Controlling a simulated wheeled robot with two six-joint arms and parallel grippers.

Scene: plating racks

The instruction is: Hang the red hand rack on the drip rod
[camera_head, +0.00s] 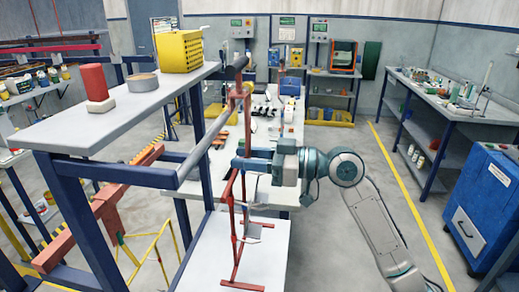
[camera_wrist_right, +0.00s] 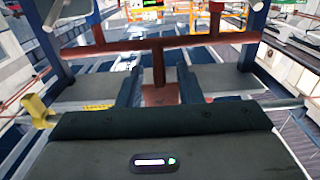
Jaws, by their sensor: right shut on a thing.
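The red hand rack (camera_head: 237,225) is a thin upright red frame with a hook-like top and lower crossbars carrying small grey pieces. My right gripper (camera_head: 246,163) comes in from the right and is shut on the rack's upright. In the right wrist view the red upright (camera_wrist_right: 158,68) stands between the two fingers of the right gripper (camera_wrist_right: 160,90), with a red crossbar beyond. The grey drip rod (camera_head: 211,134) slopes along the blue stand's near side. The rack's top overlaps the rod's far end in the head view; I cannot tell whether they touch. My left gripper is out of view.
A white table (camera_head: 268,175) lies behind the rack. Open floor lies to the right, before a blue cabinet (camera_head: 490,205).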

